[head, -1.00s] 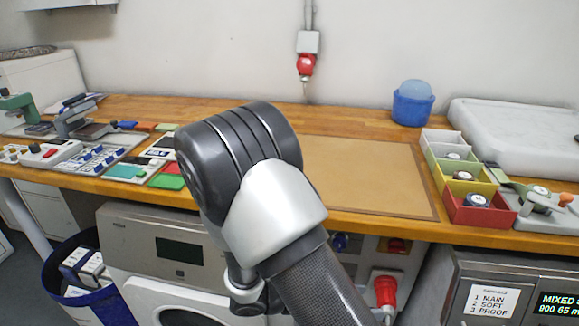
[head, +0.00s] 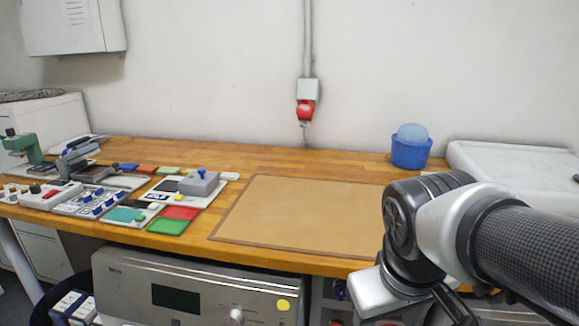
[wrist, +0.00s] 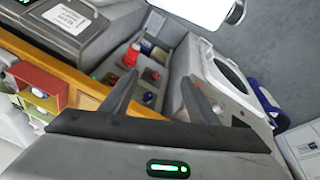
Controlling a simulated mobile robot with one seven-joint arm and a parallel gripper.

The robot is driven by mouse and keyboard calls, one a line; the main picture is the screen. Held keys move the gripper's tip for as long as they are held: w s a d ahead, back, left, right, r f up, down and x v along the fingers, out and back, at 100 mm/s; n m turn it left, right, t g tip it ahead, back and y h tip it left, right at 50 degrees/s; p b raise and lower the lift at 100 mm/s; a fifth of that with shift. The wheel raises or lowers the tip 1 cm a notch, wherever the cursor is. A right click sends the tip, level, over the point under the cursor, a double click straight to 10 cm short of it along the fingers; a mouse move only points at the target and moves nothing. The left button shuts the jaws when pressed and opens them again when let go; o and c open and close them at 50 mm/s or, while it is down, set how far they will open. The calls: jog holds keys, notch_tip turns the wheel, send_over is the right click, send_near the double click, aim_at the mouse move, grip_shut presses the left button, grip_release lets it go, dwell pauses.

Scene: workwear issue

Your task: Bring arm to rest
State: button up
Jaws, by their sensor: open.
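My gripper (wrist: 160,98) shows in the wrist view with its two dark fingers apart and nothing between them. Beyond the fingers are the bench front, the machines below it and the floor, seen tilted. In the head view my arm reaches in from the right edge and bends down in front of the bench's right part; the gripper itself is out of that view. The wooden bench (head: 290,160) carries a tan mat (head: 300,212) that is bare where it shows.
A blue tub (head: 410,152) stands at the back right. Colored bins (wrist: 38,90) show in the wrist view. A red socket (head: 305,110) hangs on the wall.

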notch_tip(320, 180, up, 27)
jog(key=m+t+y+p, duration=0.1)
jog(key=m+t+p, duration=0.1)
jog(key=p, duration=2.1)
jog(key=shift+s+a, duration=0.25)
jog(key=shift+s, duration=0.2)
jog(key=shift+f, duration=0.1)
jog(key=c, duration=0.6)
jog(key=shift+s+f+m, duration=0.1)
jog(key=shift+m, duration=0.2)
